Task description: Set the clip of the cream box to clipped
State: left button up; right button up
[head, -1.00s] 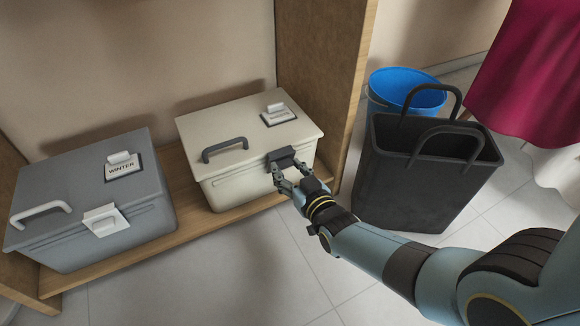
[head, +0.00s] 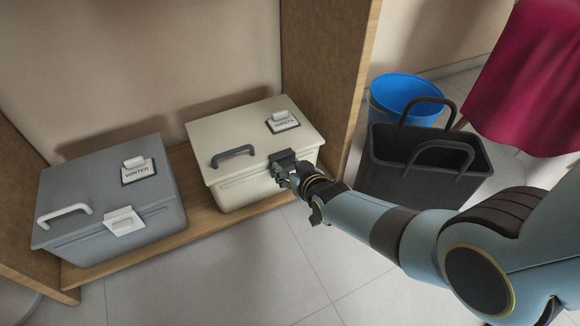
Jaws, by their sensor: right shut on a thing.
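The cream box (head: 238,137) sits on the right half of a low wooden shelf, lid on, with a dark handle (head: 233,155) on top and a label card (head: 283,121). Its dark clip (head: 283,157) is at the front lid edge, towards the right. My right gripper (head: 284,178) is at the clip, shut on it from the front; the fingers partly hide its lower part. I cannot tell whether the clip is fully flat against the box. My left gripper is not in view.
A grey box (head: 104,185) labelled "WINTER", with a white handle and white clip (head: 124,221), stands left on the shelf (head: 200,211). A dark basket (head: 408,185) and blue bucket (head: 402,93) stand on the right, near a magenta cloth (head: 522,80). The front floor is clear.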

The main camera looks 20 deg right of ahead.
jog(key=o, duration=1.2)
jog(key=shift+c, duration=0.2)
jog(key=v, duration=0.7)
jog(key=shift+s+r, duration=0.15)
